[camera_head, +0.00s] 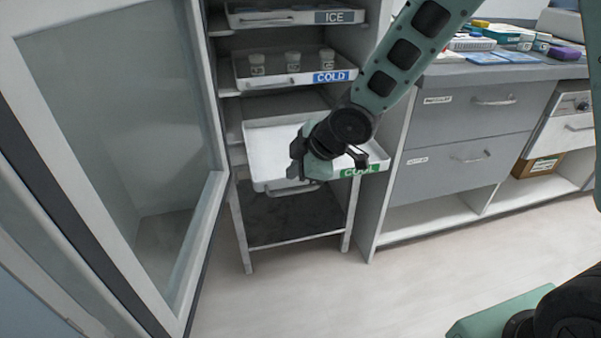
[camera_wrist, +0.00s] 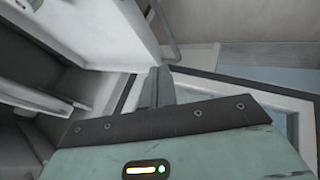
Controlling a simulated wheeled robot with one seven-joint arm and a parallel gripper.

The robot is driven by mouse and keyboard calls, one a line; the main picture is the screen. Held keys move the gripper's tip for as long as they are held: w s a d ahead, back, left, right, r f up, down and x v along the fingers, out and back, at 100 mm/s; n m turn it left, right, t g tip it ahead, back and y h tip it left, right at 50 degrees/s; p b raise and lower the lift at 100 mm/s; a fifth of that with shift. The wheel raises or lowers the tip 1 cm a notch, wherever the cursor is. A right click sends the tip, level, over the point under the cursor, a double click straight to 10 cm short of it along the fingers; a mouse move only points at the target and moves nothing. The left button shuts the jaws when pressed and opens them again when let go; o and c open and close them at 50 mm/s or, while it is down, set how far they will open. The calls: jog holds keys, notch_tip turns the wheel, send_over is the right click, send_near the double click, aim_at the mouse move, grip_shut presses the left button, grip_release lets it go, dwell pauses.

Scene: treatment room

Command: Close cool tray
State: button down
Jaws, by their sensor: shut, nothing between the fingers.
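The cool tray (camera_head: 262,150) is a white tray with a green label reading COOL (camera_head: 358,170). It sticks out of the rack, below the cold tray, with its wire handle (camera_head: 293,189) at the front. My gripper (camera_head: 298,160) is over the front part of the tray in the head view and hides part of its front edge and label. The fingers are shut and empty; they also show together in the wrist view (camera_wrist: 156,87). A white panel, probably the tray (camera_wrist: 115,35), lies beyond the fingers there. I cannot tell whether they touch it.
The cold tray (camera_head: 258,83) holds three small jars, and the ice tray (camera_head: 270,20) is above it. An open glass door (camera_head: 120,130) stands at the left. A grey drawer cabinet (camera_head: 465,118) stands at the right. The floor (camera_head: 400,285) in front is clear.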

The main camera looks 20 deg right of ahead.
aim_at(275, 187)
jog(key=b+x, duration=0.1)
jog(key=x, duration=0.4)
dwell(0.3)
